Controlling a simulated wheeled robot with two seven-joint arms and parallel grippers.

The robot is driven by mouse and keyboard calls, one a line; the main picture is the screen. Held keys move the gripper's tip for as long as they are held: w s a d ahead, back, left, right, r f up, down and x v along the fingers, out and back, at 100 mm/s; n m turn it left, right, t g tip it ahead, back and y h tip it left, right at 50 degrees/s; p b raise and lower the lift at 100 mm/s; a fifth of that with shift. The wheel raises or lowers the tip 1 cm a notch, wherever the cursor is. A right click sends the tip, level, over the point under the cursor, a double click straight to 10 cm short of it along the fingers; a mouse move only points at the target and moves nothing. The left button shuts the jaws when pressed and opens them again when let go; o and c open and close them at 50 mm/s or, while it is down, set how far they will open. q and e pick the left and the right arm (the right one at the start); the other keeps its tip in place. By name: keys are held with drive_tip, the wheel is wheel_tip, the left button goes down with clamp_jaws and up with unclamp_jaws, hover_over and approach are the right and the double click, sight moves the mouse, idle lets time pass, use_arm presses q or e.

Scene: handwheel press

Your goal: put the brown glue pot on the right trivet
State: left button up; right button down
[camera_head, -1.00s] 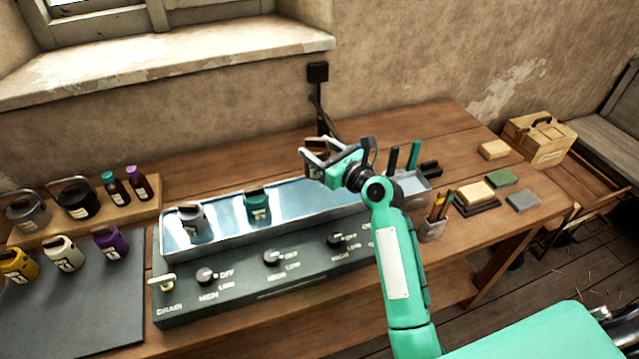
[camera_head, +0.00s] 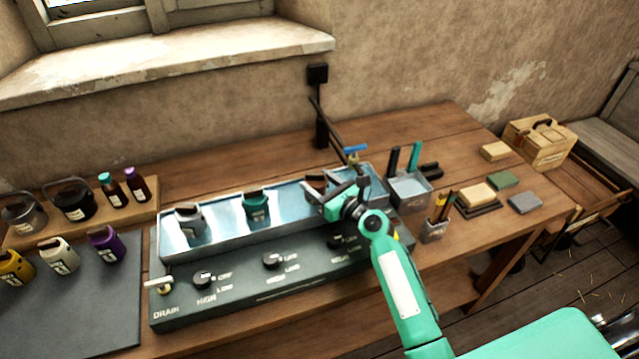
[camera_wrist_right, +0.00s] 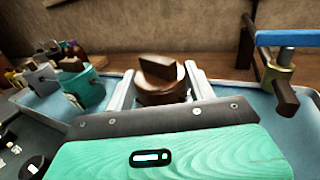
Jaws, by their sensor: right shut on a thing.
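The brown glue pot (camera_wrist_right: 160,82) sits between the two fingers of my right gripper (camera_wrist_right: 162,88) in the right wrist view, its dark brown lid grip on top. In the head view the pot (camera_head: 316,179) is mostly hidden by my right gripper (camera_head: 328,190), which is shut on it over the right part of the metal trough (camera_head: 225,224). I cannot tell whether the pot touches the trough floor. The right trivet is not visible; my gripper and the pot cover that area. My left gripper is not in view.
A grey pot (camera_head: 189,221) and a teal pot (camera_head: 257,207) stand in the trough, left of my gripper. A blue-handled tap (camera_head: 354,152) rises close at the right end. A control panel with knobs (camera_head: 272,260) runs along the front. A tool holder (camera_head: 408,192) stands to the right.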

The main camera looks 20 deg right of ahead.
drive_tip(key=c, duration=0.5)
unclamp_jaws()
drive_tip(key=shift+f, duration=0.1)
drive_tip(key=shift+r, duration=0.2)
drive_tip(key=shift+s+d+f, duration=0.15)
drive_tip(key=shift+s, duration=0.2)
drive_tip(key=b+v, duration=0.2)
drive_tip(key=v, duration=0.9)
drive_tip(key=shift+s+d, duration=0.1)
drive_tip(key=shift+s, duration=0.05)
